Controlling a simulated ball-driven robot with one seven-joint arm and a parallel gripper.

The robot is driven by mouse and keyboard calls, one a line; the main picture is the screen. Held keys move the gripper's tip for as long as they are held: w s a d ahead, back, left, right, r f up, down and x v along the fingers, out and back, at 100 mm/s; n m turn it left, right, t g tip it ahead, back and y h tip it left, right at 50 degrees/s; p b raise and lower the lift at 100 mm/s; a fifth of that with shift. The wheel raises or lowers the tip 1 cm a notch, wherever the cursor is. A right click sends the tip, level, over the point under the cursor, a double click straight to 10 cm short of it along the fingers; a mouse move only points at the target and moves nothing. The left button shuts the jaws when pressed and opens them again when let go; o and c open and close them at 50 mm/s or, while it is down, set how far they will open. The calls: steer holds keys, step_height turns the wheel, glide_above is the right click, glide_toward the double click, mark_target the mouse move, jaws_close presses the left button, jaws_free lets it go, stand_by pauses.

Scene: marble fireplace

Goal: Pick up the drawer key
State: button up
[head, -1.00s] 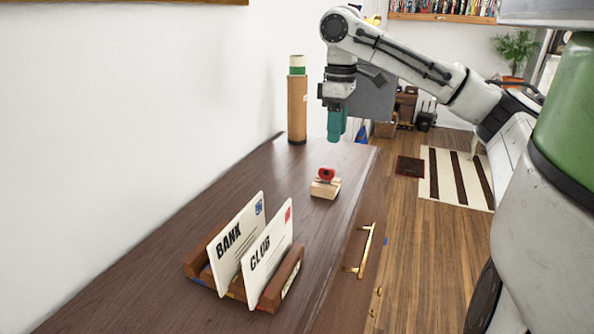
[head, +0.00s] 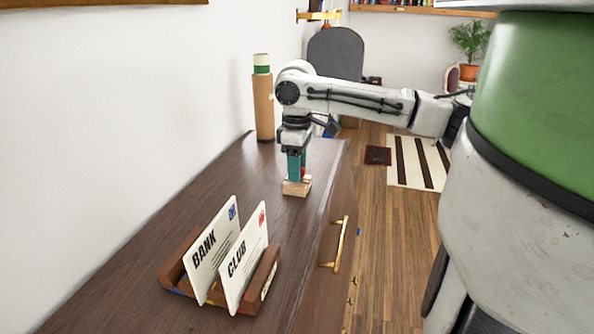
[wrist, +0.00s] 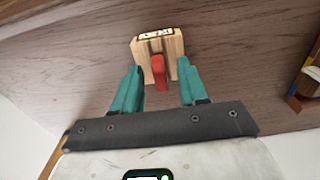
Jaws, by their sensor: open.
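The drawer key appears as a red piece (wrist: 158,70) standing in a small pale wooden block (wrist: 172,44) on the dark wood top. Its lower part is hidden in the block. In the head view a bit of the red (head: 303,172) shows beside my fingers, above the block (head: 297,188). My gripper (head: 296,176) points down right over the block. In the wrist view my gripper (wrist: 159,73) is open, with one teal finger on each side of the red piece. Gaps show between it and both fingers.
A wooden letter rack (head: 262,285) with BANK and CLUB envelopes stands nearer on the top. A tall tube with a green band (head: 263,105) stands by the wall behind my gripper. A brass drawer handle (head: 341,243) is on the front at right. The top between rack and block is clear.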

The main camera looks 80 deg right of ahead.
steer(key=shift+f, duration=0.2)
steer(key=shift+c, duration=0.4)
jaws_close()
steer(key=shift+r, duration=0.1)
